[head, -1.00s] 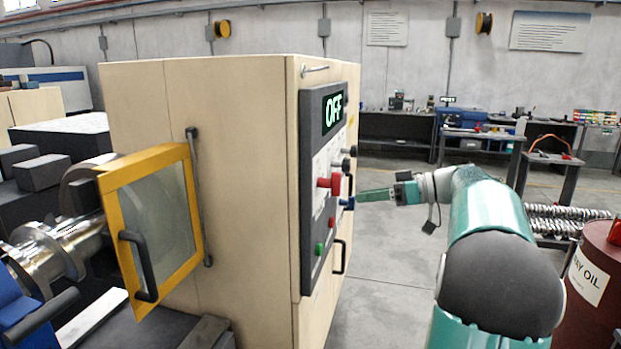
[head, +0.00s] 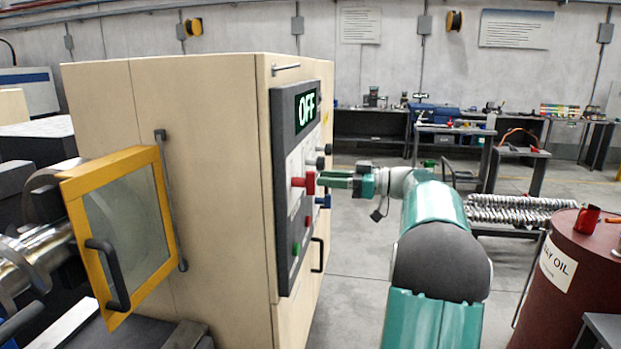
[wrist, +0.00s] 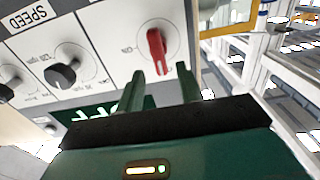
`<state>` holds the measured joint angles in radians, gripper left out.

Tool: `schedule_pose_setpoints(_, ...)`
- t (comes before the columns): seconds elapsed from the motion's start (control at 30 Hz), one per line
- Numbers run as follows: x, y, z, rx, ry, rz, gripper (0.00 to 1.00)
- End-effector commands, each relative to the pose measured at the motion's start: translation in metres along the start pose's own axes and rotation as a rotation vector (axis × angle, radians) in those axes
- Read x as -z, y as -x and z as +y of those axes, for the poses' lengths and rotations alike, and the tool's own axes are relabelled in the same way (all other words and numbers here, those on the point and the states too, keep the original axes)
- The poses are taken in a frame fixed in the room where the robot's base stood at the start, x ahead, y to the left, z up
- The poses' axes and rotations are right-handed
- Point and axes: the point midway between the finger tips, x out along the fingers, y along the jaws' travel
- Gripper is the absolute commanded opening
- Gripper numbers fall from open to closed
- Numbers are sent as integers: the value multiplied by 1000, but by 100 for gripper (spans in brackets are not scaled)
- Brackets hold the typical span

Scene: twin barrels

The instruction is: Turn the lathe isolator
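The lathe isolator is a red rotary handle (head: 304,182) standing out from the control panel (head: 284,235) on the beige lathe cabinet. The display (head: 306,110) above it reads OFF. My gripper (head: 322,179) points at the panel with its green fingers close to the red handle. In the wrist view, the red handle (wrist: 157,50) sits on a white plate just ahead of my gripper (wrist: 161,75). The two fingers are apart, with the handle lined up between their tips. I cannot tell whether either finger touches it.
A yellow-framed guard (head: 120,230) stands at left. A dark red oil drum (head: 570,275) is at right.

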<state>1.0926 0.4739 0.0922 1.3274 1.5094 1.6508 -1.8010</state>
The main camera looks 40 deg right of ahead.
Motion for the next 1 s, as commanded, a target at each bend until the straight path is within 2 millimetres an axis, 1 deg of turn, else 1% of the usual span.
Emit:
schedule_pose_setpoints(0.03, 0, -12, -1, 6, 0, 1, 36)
schedule_pose_setpoints(0.1, 0, -24, -1, 5, 0, 1, 36)
schedule_pose_setpoints(0.23, 0, -41, 0, 4, 0, 1, 36)
schedule_pose_setpoints(0.37, 0, -48, 0, 4, 0, 1, 36)
schedule_pose_setpoints(0.6, 0, -49, 0, 3, 0, 1, 36)
schedule_pose_setpoints(0.63, 0, -49, 0, 3, 0, 1, 32)
schedule_pose_setpoints(0.67, 0, -49, 0, 3, 0, 1, 27)
schedule_pose_setpoints(0.7, 0, -48, 0, 3, 0, 0, 19)
schedule_pose_setpoints(0.8, 0, -48, 0, 4, 0, 0, 0)
schedule_pose_setpoints(1.0, 0, -48, 0, 4, -6, 0, 0)
